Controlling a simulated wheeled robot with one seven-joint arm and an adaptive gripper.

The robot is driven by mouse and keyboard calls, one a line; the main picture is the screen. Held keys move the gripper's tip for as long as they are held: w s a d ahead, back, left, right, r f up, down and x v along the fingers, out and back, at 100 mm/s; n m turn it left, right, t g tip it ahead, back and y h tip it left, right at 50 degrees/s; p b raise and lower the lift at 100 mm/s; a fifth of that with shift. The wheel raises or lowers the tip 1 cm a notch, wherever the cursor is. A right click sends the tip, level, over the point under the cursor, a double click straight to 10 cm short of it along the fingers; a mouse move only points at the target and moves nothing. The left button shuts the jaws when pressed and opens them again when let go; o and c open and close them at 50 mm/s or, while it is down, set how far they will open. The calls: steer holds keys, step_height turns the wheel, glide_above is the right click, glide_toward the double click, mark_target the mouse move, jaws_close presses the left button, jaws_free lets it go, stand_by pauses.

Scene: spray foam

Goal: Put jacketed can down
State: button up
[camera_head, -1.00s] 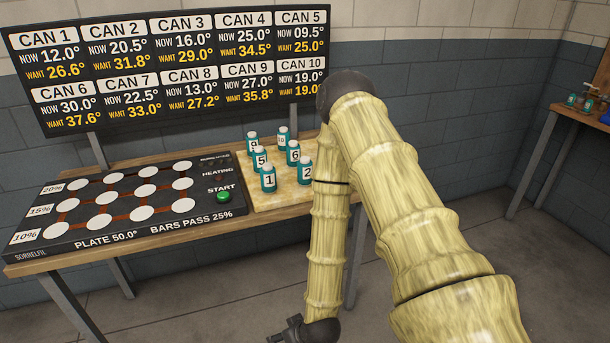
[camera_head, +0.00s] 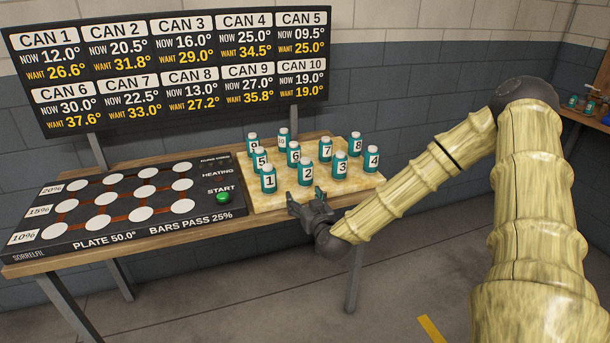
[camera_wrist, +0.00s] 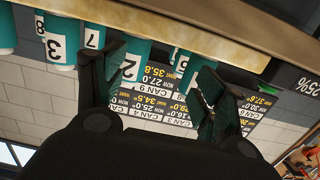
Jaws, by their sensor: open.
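Several teal cans with white numbered labels and pale tops stand upright on a pale tray (camera_head: 258,203) at the right end of the table. Can 1 (camera_head: 269,180), can 2 (camera_head: 308,174), can 3 (camera_head: 340,165) and can 4 (camera_head: 371,160) make the front row. I cannot tell which is the jacketed can. My gripper (camera_head: 306,197) is open and empty at the tray's front edge, just in front of can 2. In the wrist view, which is upside down, my open fingers (camera_wrist: 160,65) have can 2 (camera_wrist: 129,65) beyond them; can 3 (camera_wrist: 60,48) is to the left.
A black heating plate (camera_head: 125,210) with white round spots and a green start button (camera_head: 223,197) fills the table's left. A temperature board (camera_head: 170,65) stands behind. A second table (camera_head: 578,113) is at the far right.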

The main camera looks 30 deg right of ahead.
mark_target(305, 166)
steer(key=shift+m+t+h, duration=0.3)
steer(key=shift+m+h, duration=0.1)
steer(key=shift+h, duration=0.4)
steer(key=w+d+r, duration=0.2)
steer(key=w+d, duration=0.1)
steer(key=w+d+r, duration=0.1)
steer(key=w+d, duration=0.1)
steer(key=shift+w+d+r, duration=0.15)
steer(key=shift+w+r, duration=0.05)
steer(key=shift+w, duration=0.05)
steer(key=shift+r+p+x, duration=0.2)
steer(key=shift+p+x, duration=0.3)
steer(key=shift+x, duration=2.25)
steer(key=c, duration=1.3)
steer(key=shift+r, duration=0.1)
steer(key=shift+c, duration=0.2)
